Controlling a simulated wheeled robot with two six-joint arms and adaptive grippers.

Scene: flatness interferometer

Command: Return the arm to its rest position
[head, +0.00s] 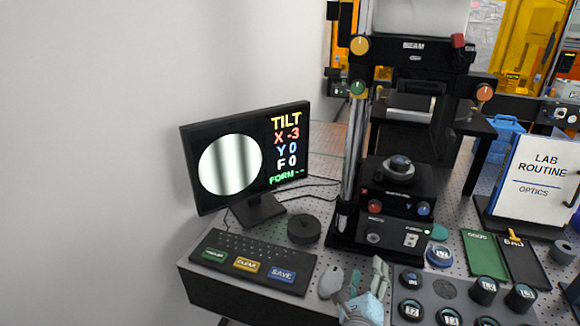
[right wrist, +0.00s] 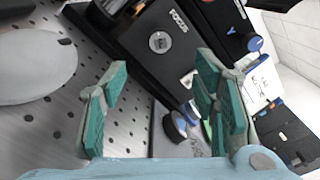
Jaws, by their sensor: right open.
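My right gripper (head: 360,278) is in the lower middle of the head view, at the near edge of the perforated bench. Its fingers are apart and nothing is between them. My left gripper is not in view.
A keypad (head: 228,272) and a black disc (head: 304,229) lie left. A pale rounded object (head: 330,283) is beside the gripper. A tray (head: 440,287) of round parts, green (head: 484,255) and black (head: 525,262) trays lie right.

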